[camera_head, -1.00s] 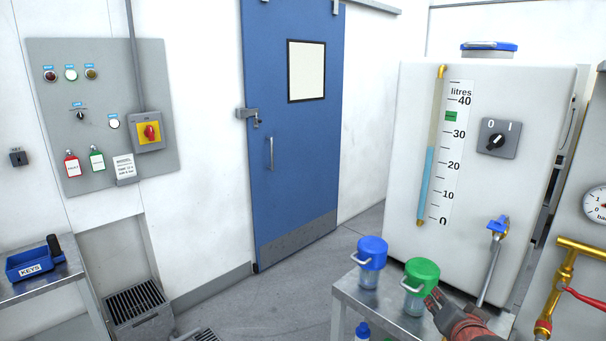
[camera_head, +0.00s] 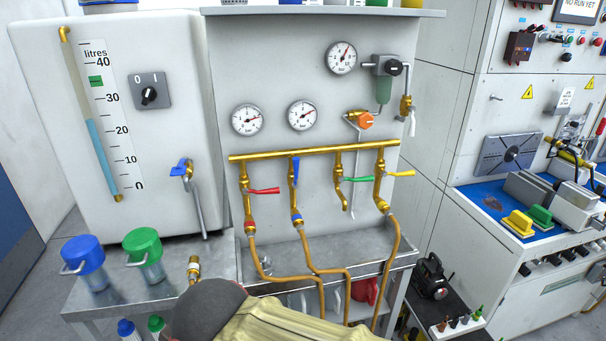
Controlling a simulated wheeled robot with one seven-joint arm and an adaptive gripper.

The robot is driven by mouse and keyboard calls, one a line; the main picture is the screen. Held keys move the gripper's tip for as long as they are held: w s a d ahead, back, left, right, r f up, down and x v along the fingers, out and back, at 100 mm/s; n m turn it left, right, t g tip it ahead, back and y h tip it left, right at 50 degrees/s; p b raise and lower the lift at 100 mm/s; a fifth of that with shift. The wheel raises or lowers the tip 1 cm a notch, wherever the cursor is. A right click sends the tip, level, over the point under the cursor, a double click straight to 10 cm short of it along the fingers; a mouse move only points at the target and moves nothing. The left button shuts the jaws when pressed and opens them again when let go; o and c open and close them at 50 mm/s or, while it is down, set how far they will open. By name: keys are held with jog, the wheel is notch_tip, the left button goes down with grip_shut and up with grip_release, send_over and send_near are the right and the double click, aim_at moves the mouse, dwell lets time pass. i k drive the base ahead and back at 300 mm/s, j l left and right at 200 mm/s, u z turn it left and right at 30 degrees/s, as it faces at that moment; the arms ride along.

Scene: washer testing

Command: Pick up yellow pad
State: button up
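The yellow pad (camera_head: 517,222) sits on the blue mat (camera_head: 474,206) of the white bench at the right. It has a block-like handle on top and stands upright. A matching green pad (camera_head: 540,216) is just behind it to the right, very close. My gripper's fingers are not visible now. A grey and pale-yellow part at the bottom middle looks like my arm, well to the left of the pad.
A grey vise-like machine (camera_head: 560,198) stands right of the pads. A black radio-like device (camera_head: 432,277) sits low before the bench. Brass pipes (camera_head: 315,151) with hoses fill the middle. Blue-lidded (camera_head: 83,254) and green-lidded (camera_head: 143,246) jars stand at left.

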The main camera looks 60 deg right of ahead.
aim_at(517, 222)
jog(key=z, duration=3.65)
jog(key=i+l+z, duration=0.35)
jog(key=l, duration=0.35)
jog(key=i+l+z, duration=0.4)
jog(key=i+l, duration=0.15)
jog(key=i+l+z, duration=0.35)
jog(key=i+u, duration=0.3)
jog(key=i, duration=0.2)
jog(key=i+l+u, duration=0.2)
jog(key=i+u, duration=0.15)
jog(key=i, duration=0.15)
jog(key=i+l+u, duration=0.3)
jog(key=i, duration=0.15)
jog(key=i+u, duration=0.15)
jog(key=u, duration=0.3)
jog(key=i+j+u, duration=0.1)
jog(key=u, duration=0.35)
jog(key=i+u, duration=0.15)
jog(key=u, duration=0.3)
jog(key=i+l+u, duration=0.1)
jog(key=u, duration=0.35)
jog(key=i+l+u, duration=0.1)
jog(key=u, duration=0.35)
jog(key=i+l+u, duration=0.15)
jog(key=u, duration=0.2)
jog(key=i+l+u, duration=0.3)
jog(key=k+j, duration=0.05)
